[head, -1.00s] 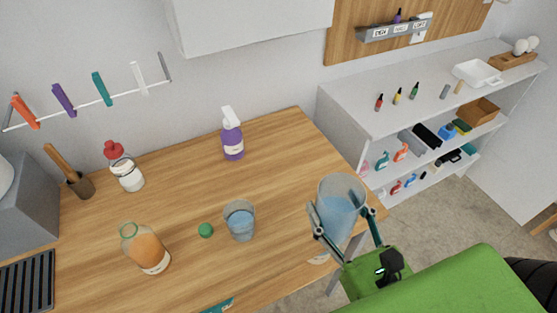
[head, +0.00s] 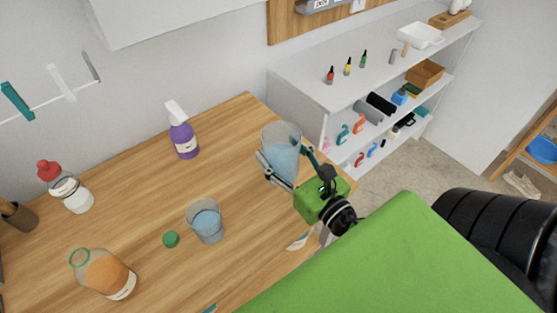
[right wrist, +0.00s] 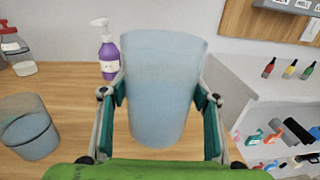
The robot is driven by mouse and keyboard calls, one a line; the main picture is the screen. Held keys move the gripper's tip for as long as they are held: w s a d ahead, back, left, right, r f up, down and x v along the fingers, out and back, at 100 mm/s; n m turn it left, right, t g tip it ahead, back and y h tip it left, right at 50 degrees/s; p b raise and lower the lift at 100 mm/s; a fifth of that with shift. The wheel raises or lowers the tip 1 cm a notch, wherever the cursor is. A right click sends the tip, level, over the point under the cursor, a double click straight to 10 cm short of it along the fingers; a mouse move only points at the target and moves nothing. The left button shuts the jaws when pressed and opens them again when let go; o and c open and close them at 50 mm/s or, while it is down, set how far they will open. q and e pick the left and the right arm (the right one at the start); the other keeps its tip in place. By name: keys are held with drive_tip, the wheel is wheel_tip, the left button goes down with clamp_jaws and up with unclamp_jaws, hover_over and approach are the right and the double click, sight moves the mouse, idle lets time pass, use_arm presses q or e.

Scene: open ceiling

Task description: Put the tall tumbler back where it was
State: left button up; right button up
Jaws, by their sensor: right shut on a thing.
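The tall tumbler (head: 283,152) is a clear, tapered glass with pale blue liquid in it. My right gripper (head: 282,172) is shut on it, one finger on each side, near the right end of the wooden counter. In the right wrist view the tumbler (right wrist: 162,90) stands about upright between the two fingers (right wrist: 162,105). I cannot tell whether its base touches the counter. A shorter glass (head: 206,222) with blue liquid stands on the counter to its left.
On the counter (head: 150,205) are a purple spray bottle (head: 184,138), a red-capped bottle (head: 70,188), an orange juice bottle (head: 104,274) and a green cap (head: 171,239). White shelves (head: 350,95) with small bottles stand to the right. The counter between spray bottle and short glass is clear.

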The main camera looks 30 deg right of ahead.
drive_tip(key=shift+w+d+f, duration=0.15)
drive_tip(key=shift+w+f, duration=0.3)
drive_tip(key=shift+f, duration=0.1)
drive_tip(key=shift+w+d+f, duration=0.15)
drive_tip(key=shift+w+f, duration=0.25)
drive_tip(key=shift+f, duration=0.1)
drive_tip(key=f+b, duration=0.1)
drive_tip(key=f, duration=0.2)
drive_tip(key=shift+w+d+f+b, duration=0.15)
drive_tip(key=shift+w+f+b, duration=0.05)
drive_tip(key=shift+w+b, duration=0.15)
drive_tip(key=shift+f, duration=0.25)
drive_tip(key=o, duration=1.1)
drive_tip(key=shift+f, duration=0.25)
drive_tip(key=o, duration=0.5)
drive_tip(key=shift+c, duration=0.2)
drive_tip(key=shift+s+r, duration=0.1)
drive_tip(key=shift+r, duration=0.1)
